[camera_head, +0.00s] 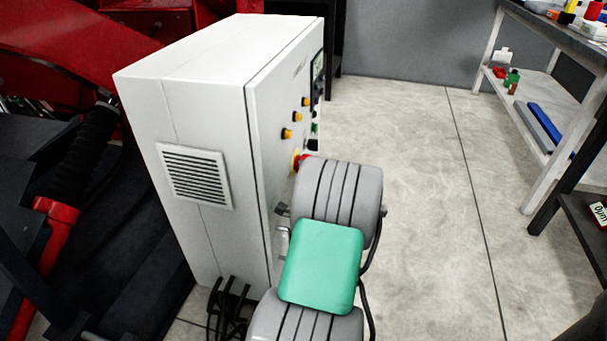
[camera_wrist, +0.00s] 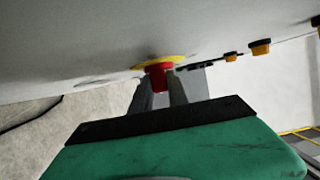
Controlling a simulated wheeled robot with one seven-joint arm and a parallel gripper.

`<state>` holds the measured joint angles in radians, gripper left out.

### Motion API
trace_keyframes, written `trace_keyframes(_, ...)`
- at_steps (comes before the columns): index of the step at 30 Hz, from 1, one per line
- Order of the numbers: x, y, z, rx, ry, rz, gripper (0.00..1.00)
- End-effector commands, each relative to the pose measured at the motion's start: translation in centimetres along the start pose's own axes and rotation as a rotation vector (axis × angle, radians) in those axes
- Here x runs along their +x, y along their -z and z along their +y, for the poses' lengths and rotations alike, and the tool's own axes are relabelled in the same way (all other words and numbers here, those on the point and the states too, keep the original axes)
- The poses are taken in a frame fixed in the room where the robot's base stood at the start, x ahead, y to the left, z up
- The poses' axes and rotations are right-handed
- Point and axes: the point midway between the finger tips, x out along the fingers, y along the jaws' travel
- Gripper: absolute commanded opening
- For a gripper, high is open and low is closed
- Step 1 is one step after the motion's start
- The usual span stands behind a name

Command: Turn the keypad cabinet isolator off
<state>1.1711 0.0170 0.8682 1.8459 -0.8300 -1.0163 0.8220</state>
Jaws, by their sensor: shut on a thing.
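The keypad cabinet (camera_head: 205,120) is a pale grey box at the centre left of the head view, its control face turned right. The isolator (camera_head: 302,162), a red knob on a yellow plate, sits low on that face and is partly hidden by my arm. In the wrist view the red knob (camera_wrist: 159,76) stands out from its yellow plate (camera_wrist: 172,62). My gripper (camera_wrist: 160,84) has its two fingers on either side of the red knob and is shut on it. In the head view my arm hides the fingers.
Yellow and dark buttons (camera_head: 287,133) sit on the cabinet face above the isolator; some also show in the wrist view (camera_wrist: 260,47). Red machinery (camera_head: 60,60) stands at the left. A shelved bench (camera_head: 545,130) is at the right. The floor (camera_head: 430,200) between is clear.

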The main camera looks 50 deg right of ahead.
Motion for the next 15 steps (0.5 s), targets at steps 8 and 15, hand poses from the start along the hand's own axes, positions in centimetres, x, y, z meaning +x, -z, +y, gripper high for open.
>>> trace_keyframes(8,0.06,-0.07,-0.04,0.0,0.0,-0.002,0.31)
trace_keyframes(15,0.04,0.02,-0.03,0.0,0.0,0.0,0.42)
